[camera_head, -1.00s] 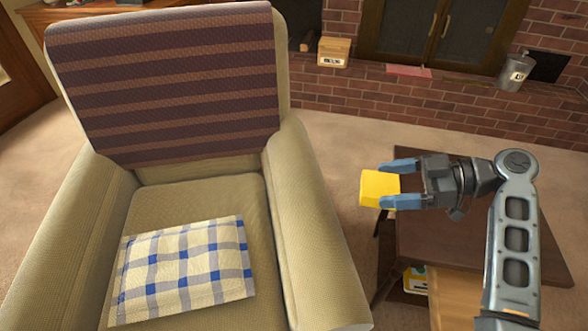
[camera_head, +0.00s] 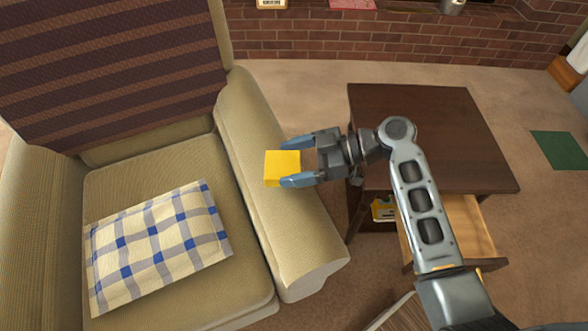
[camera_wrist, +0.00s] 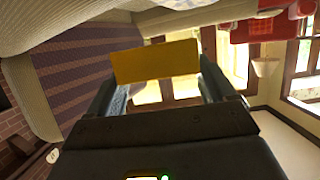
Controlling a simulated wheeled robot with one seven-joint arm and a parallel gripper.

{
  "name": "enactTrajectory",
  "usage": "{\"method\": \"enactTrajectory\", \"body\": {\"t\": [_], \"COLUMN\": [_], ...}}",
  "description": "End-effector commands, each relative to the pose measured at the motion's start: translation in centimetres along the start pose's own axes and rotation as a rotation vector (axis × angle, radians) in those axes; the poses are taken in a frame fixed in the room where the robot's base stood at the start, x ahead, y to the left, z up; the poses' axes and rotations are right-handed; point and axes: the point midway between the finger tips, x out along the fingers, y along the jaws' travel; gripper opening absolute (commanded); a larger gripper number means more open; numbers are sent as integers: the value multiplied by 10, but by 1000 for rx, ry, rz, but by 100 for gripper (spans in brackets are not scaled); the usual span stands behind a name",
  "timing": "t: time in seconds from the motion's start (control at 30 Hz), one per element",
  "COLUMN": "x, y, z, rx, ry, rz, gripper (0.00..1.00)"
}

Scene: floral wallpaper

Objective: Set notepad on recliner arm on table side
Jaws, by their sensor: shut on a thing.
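The yellow notepad (camera_head: 281,168) is held between the blue fingertips of my gripper (camera_head: 298,164), which is shut on it. In the head view the notepad shows over the recliner arm (camera_head: 285,220) on the side toward the table. I cannot tell whether it touches the arm's surface. The recliner (camera_head: 150,130) has a beige seat. The dark wooden table (camera_head: 440,125) stands to the right of the recliner arm.
A blue-and-white checked cushion (camera_head: 155,245) lies on the recliner seat. The table's drawer (camera_head: 455,230) is open toward the front. A brick hearth (camera_head: 380,35) runs along the back. The carpet between hearth and table is clear.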

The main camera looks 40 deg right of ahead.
Motion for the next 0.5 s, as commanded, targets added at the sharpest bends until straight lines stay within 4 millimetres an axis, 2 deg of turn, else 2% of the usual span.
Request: {"method": "enactTrajectory", "body": {"t": [0.23,0.5], "x": [11,12], "y": [0,0], "z": [32,34], "rx": [4,1], "ry": [0,0], "rz": [-2,0], "gripper": [52,52]}}
